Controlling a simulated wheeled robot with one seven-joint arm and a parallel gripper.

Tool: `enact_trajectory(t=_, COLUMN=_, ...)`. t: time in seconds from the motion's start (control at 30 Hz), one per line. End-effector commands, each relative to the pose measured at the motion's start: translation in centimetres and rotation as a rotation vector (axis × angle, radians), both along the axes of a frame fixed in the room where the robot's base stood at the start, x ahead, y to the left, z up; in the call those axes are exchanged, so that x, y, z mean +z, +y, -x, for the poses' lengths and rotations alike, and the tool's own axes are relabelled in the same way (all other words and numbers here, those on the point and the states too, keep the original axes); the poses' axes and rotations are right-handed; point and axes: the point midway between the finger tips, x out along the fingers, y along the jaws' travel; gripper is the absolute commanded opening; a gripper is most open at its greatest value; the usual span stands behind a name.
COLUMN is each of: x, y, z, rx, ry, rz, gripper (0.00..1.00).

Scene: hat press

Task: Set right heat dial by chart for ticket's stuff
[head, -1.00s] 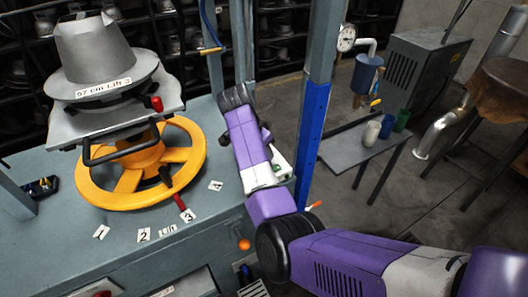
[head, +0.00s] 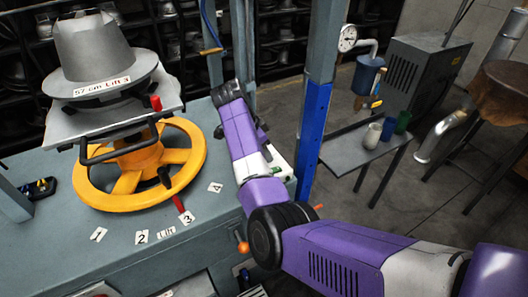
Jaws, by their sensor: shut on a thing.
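My arm's forearm (head: 238,140) reaches over the right end of the grey press bench (head: 60,240), and its wrist joint (head: 226,93) is at the far end. My gripper's fingers are hidden behind the arm, so I cannot see what they touch. A white-and-green item (head: 280,172) shows partly behind the forearm on the bench's right edge; I cannot tell what it is. No heat dial, chart or ticket is clearly readable in this view. A label on the hat block (head: 95,48) reads "57 cm Lift 3".
A yellow handwheel (head: 105,198) lies under the block, with number cards around it and a red pointer (head: 181,203) by card 3 (head: 187,217). An orange knob (head: 243,248) is on the bench front. A blue-and-grey post (head: 314,110) stands right of the forearm. A side table (head: 345,153) holds cups.

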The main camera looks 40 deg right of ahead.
Motion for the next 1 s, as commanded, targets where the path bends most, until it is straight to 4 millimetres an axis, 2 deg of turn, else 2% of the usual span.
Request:
enact_trajectory(t=0.03, x=0.1, y=-0.1, z=0.0, rx=-0.001, ry=-0.002, rz=0.002, gripper=0.00)
enact_trajectory(t=0.07, x=0.1, y=-0.1, z=0.0, rx=-0.001, ry=-0.003, rz=0.002, gripper=0.35)
enact_trajectory(t=0.17, x=0.1, y=-0.1, z=0.0, rx=0.000, ry=-0.002, rz=0.002, gripper=0.53)
enact_trajectory(t=0.57, x=0.6, y=0.2, z=-0.1, rx=0.001, ry=-0.002, rz=0.002, gripper=0.53)
enact_trajectory(t=1.0, x=6.4, y=2.5, z=-0.8, rx=0.000, ry=-0.003, rz=0.001, gripper=0.53)
